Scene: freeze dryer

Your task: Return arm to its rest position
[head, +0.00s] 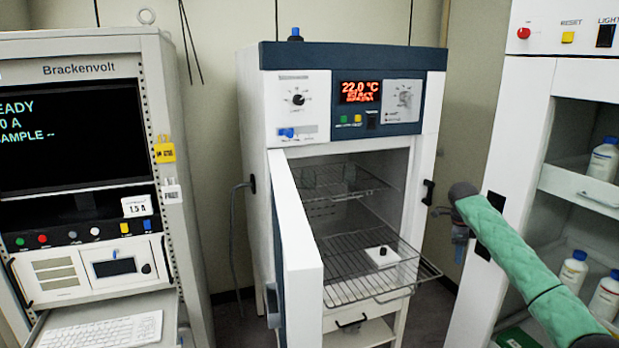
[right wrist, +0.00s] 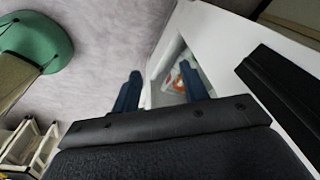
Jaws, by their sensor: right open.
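My right arm (head: 520,265), in a green sleeve, reaches in from the right in the head view. Its gripper (head: 460,252) hangs downward just right of the freeze dryer (head: 345,55), apart from its open chamber. In the right wrist view the two dark blue fingers of the gripper (right wrist: 160,88) stand apart with nothing held between them. The freeze dryer door (head: 298,255) is swung open toward the left front. Inside, a white square piece with a black knob (head: 382,255) lies on the lower wire shelf (head: 345,290). My left gripper is not in view.
A white cabinet (head: 515,95) with bottles (head: 572,268) on its shelves stands close at the right. An instrument rack (head: 165,75) with a screen and keyboard (head: 105,331) stands at the left. The lower wire shelf sticks out of the chamber front.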

